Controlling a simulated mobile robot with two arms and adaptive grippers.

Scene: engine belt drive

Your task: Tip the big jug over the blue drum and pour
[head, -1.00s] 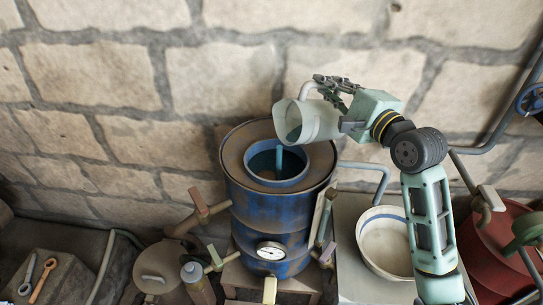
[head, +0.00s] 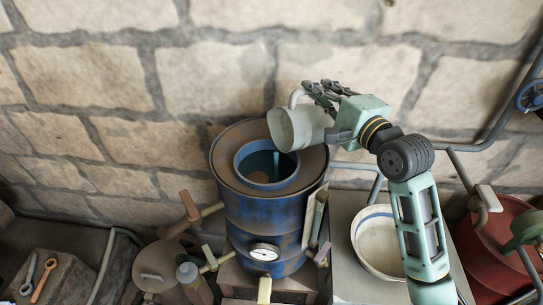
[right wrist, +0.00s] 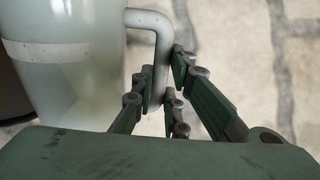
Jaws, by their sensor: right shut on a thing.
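The big jug (head: 302,128) is pale and translucent. It is tipped on its side, its mouth facing left and down over the right part of the blue drum (head: 252,215). A narrow teal strip (head: 276,167), seemingly a liquid stream, shows below the mouth inside the drum's round opening. My right gripper (head: 318,90) is shut on the jug's grey handle (head: 295,97). In the right wrist view its fingers (right wrist: 163,85) lie on both sides of the handle, with the jug (right wrist: 70,70) at left. The jug's inside looks pale. My left gripper is not in view.
A white basin (head: 378,240) with a blue rim stands on a bench right of the drum. A red drum (head: 490,245) and pipes are farther right. A stone wall stands behind.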

